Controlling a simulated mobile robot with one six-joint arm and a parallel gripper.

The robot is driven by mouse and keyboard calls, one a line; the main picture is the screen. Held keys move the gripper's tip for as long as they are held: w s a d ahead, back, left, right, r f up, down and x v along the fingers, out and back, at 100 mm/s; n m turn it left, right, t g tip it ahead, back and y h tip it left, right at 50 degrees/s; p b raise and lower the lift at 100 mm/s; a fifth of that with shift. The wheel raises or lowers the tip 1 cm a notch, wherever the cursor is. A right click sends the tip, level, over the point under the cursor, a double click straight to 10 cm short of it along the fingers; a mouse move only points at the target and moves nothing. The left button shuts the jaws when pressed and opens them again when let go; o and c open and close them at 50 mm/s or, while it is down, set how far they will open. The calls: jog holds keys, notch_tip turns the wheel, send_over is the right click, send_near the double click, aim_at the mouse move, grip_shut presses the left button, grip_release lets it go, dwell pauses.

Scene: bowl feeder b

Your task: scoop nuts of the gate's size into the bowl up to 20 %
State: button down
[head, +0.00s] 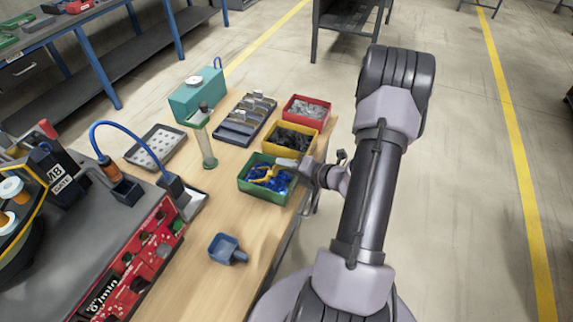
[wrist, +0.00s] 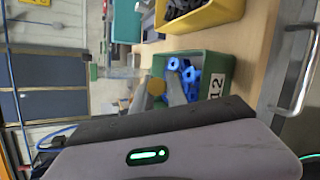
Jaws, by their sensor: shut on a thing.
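My gripper (head: 288,164) is at the right side of a green bin (head: 251,187) holding blue parts (head: 277,184). It is shut on a small yellow piece (head: 264,174), which shows as a round yellow-brown end at the fingers in the wrist view (wrist: 157,88). The fingers hide part of it. The green bin's label in the wrist view seems to read 12. A blue scoop (head: 226,248) lies on the table, apart from my gripper. The bowl feeder (head: 14,232) is at the left edge, partly cut off. A sign near it (head: 58,168) seems to read M8 GATE.
A yellow bin (head: 271,145) of black parts and a red bin (head: 289,105) of grey parts stand behind the green one. The wooden table (head: 222,210) is bare around the scoop.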

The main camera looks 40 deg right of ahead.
dwell(0.5)
jog(key=b, duration=0.3)
jog(key=shift+d+f, duration=0.1)
jog(key=shift+f, duration=0.25)
jog(key=shift+t, duration=0.5)
jog(key=r+p, duration=0.1)
jog(key=r, duration=0.2)
jog(key=r+p, duration=0.2)
jog(key=r, duration=0.1)
jog(key=r+p, duration=0.2)
jog(key=r, duration=0.1)
jog(key=shift+s+d+r, duration=0.15)
jog(key=shift+s+r, duration=0.1)
jog(key=shift+s, duration=0.1)
jog(key=shift+s+d+r+m+y+p, duration=0.15)
jog(key=shift+r+m+y+p, duration=0.2)
jog(key=shift+r, duration=0.25)
